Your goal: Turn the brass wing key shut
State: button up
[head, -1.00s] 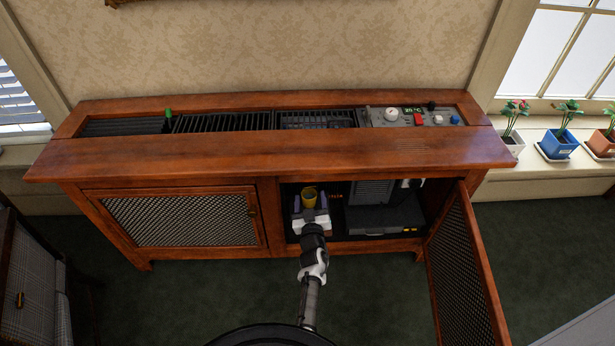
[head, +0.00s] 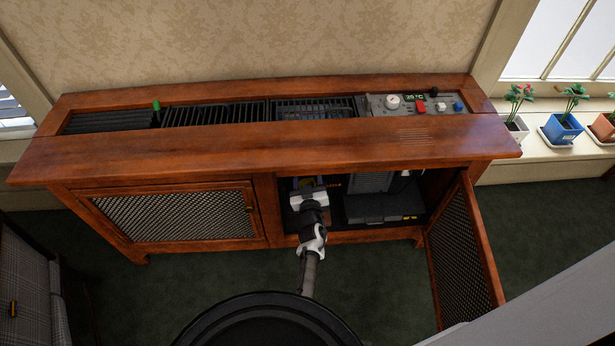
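My gripper (head: 306,184) reaches into the open right compartment of the wooden cabinet (head: 160,157). Its white body shows, but its fingers are mostly in shadow under the top's front edge. A small yellow patch (head: 303,183) shows between or just beyond the fingers, largely hidden. I cannot tell whether it is the brass wing key or whether the fingers touch it. No wing shape can be made out, so I cannot tell how the key is turned.
The mesh door (head: 465,255) stands open at the right of the compartment. A dark grey box (head: 378,208) sits right of my gripper. The cabinet top overhangs the opening. A control panel (head: 415,103) and slatted grilles lie on top. Potted plants (head: 561,127) stand on the right sill.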

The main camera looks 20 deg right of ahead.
jog(key=c, duration=0.7)
jog(key=shift+d+r+m+p, duration=0.1)
jog(key=shift+r+m+p, duration=0.1)
jog(key=shift+m+p, duration=0.55)
jog(key=shift+f+m, duration=0.2)
jog(key=shift+m, duration=0.45)
jog(key=o, duration=1)
jog(key=shift+c, duration=0.2)
